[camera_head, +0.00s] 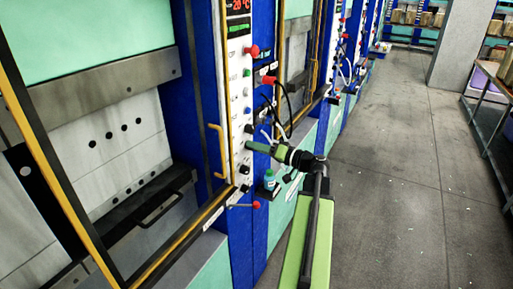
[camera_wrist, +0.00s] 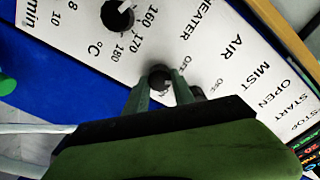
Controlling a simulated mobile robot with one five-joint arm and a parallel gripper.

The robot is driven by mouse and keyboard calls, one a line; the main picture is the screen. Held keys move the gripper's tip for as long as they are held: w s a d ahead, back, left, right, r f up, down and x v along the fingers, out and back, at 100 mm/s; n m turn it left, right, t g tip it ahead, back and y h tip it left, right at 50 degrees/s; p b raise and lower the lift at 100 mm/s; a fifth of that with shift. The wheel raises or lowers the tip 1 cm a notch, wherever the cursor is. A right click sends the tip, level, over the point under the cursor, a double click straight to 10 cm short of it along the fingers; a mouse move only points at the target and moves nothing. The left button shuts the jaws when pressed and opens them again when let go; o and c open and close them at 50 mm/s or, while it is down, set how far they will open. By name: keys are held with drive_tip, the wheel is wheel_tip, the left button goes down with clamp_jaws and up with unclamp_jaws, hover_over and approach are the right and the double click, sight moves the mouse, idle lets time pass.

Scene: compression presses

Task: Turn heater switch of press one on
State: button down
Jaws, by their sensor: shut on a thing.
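Press one's white control panel (camera_head: 237,90) shows in the head view. In the wrist view the panel (camera_wrist: 65,35) carries the printed words HEATER, AIR and MIST. A small dark round switch knob (camera_wrist: 160,76), roughly in line with HEATER and an OFF mark, sits between my fingertips. My gripper (camera_wrist: 158,88) is shut on this knob, one finger on each side. I cannot tell which way the knob points. In the head view my gripper (camera_head: 250,146) reaches the lower part of the panel from the right.
A dark temperature dial (camera_wrist: 117,16) lies above the knob. Another dark knob (camera_wrist: 198,92) is partly hidden beside my right finger. A yellow handle (camera_head: 217,150) stands left of the panel. Black cables (camera_head: 287,105) hang nearby. The grey floor (camera_head: 400,160) at right is clear.

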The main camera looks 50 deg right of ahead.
drive_tip(key=shift+m, duration=0.4)
drive_tip(key=m, duration=1.1)
drive_tip(key=shift+f, duration=0.15)
idle(0.4)
drive_tip(key=c, duration=1.1)
unclamp_jaws()
drive_tip(key=shift+o, duration=0.2)
drive_tip(key=v, duration=1.7)
drive_tip(key=shift+s, duration=0.2)
